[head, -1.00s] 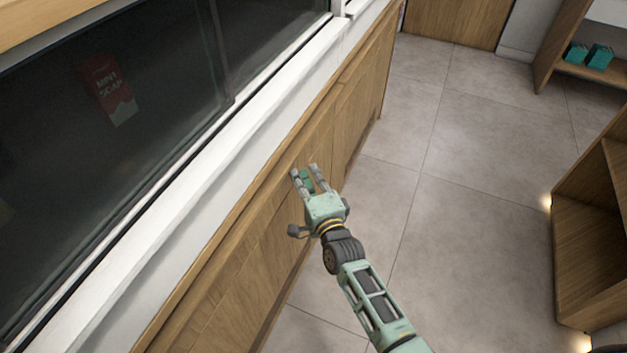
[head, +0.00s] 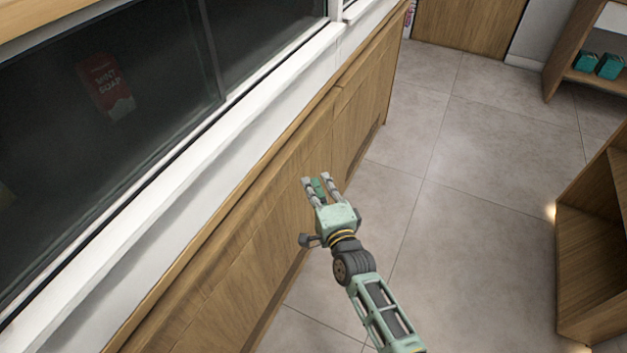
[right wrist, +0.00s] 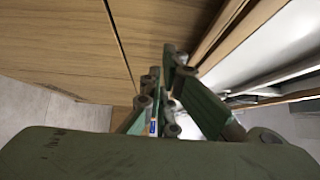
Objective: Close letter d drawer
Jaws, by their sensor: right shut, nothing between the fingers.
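A row of wooden cabinet fronts (head: 255,245) runs below the white ledge on the left of the head view. No letter shows on them, so I cannot tell which is drawer d. No front clearly stands out open from the row. My right gripper (head: 317,180) is shut and empty, close to the fronts, just before a vertical seam. I cannot tell whether it touches the wood. In the right wrist view the gripper fingers (right wrist: 158,105) point along a wooden panel (right wrist: 60,50) with dark seams. My left gripper is not in view.
The grey tiled floor (head: 470,200) is clear. A wooden shelf unit (head: 595,235) stands at the right, and teal boxes (head: 598,65) sit on a shelf behind.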

